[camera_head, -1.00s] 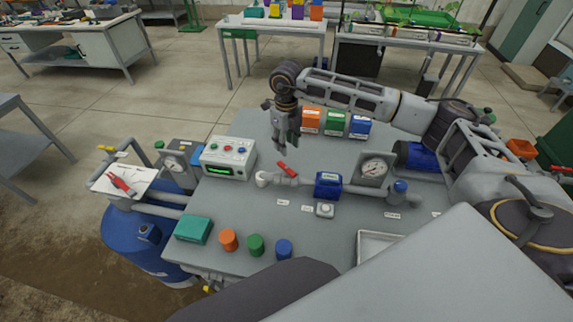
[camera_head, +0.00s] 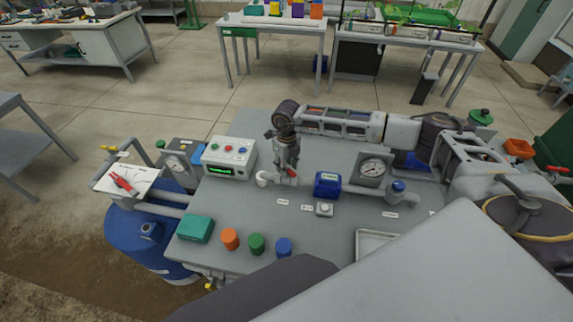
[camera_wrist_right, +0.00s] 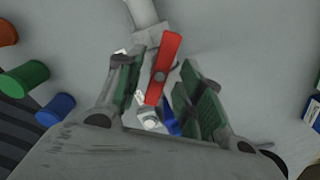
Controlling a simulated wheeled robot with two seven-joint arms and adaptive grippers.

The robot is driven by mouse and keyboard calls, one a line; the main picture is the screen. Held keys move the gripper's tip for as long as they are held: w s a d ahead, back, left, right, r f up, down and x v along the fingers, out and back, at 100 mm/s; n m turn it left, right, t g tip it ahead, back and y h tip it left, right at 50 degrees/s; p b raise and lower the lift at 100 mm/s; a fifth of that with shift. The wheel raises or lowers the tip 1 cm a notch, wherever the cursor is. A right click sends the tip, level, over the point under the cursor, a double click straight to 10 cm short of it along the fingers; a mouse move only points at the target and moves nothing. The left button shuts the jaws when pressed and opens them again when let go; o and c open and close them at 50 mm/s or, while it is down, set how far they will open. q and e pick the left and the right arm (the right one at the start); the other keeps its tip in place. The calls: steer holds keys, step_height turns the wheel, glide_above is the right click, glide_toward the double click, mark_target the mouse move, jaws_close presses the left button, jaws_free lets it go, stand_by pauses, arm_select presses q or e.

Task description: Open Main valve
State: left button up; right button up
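A red lever handle (camera_head: 293,172) sits on the grey pipe fitting on the skid table in the head view. I cannot read a label naming it the Main valve. My right gripper (camera_head: 288,163) is pointed down at this handle and partly hides it. In the right wrist view the red handle (camera_wrist_right: 163,66) lies between the two green-padded fingers of the right gripper (camera_wrist_right: 164,84). The fingers are open, with a gap visible on both sides of the handle. My left gripper does not show.
A control box (camera_head: 229,158) with buttons stands left of the gripper. A blue block (camera_head: 327,184) and a gauge (camera_head: 373,169) are to the right. Orange, green and blue caps (camera_head: 256,243) stand in front, near a teal box (camera_head: 195,229). A red tool (camera_head: 122,183) lies at left.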

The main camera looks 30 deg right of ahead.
steer(key=shift+f, duration=0.1)
steer(key=shift+c, duration=0.4)
jaws_close()
